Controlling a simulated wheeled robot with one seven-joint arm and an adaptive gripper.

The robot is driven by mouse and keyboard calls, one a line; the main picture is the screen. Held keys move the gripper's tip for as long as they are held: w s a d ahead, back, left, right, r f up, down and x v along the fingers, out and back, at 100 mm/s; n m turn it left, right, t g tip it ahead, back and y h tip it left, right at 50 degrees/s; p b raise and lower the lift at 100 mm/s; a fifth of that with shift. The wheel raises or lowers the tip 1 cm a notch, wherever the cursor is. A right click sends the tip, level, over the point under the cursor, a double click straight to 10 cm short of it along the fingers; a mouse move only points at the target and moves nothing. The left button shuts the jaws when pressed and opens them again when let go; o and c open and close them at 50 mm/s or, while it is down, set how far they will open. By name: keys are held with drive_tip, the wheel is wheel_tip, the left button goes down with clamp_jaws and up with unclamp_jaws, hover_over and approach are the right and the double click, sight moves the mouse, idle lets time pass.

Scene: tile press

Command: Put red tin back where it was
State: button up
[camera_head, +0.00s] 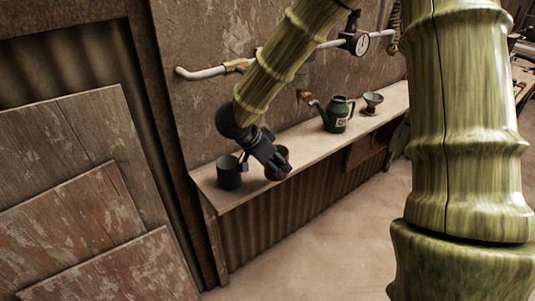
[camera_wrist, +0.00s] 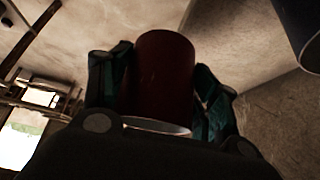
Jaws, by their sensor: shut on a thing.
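The red tin (camera_wrist: 163,75) sits between the two fingers of my gripper (camera_wrist: 160,100) in the wrist view, with a finger against each side. In the head view my gripper (camera_head: 278,165) is shut on the tin (camera_head: 284,153), of which only a small red part shows behind the fingers. The gripper and tin are at the front edge of the narrow shelf (camera_head: 320,143), near its left end. Whether the tin touches the shelf cannot be told, because the fingers hide its base.
A dark blue-grey tin (camera_head: 229,173) stands on the shelf just left of my gripper. A green oil can (camera_head: 338,115) and a funnel (camera_head: 372,101) stand farther right. Bare shelf lies between the gripper and the oil can.

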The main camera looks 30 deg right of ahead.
drive_tip(key=w+d, duration=0.1)
drive_tip(key=w, duration=0.2)
drive_tip(key=w+d+p, duration=0.1)
drive_tip(key=w, duration=0.2)
drive_tip(key=w+d, duration=0.1)
drive_tip(key=w, duration=0.2)
drive_tip(key=shift+w+d+f, duration=0.25)
drive_tip(key=shift+w+f, duration=0.15)
drive_tip(key=shift+f+p, duration=0.55)
drive_tip(key=shift+f, duration=1.25)
drive_tip(key=o, duration=1.1)
drive_tip(key=shift+f, duration=0.15)
drive_tip(key=shift+o, duration=0.3)
drive_tip(key=v, duration=0.7)
drive_tip(key=shift+r+b, duration=0.4)
drive_tip(key=shift+b, duration=0.05)
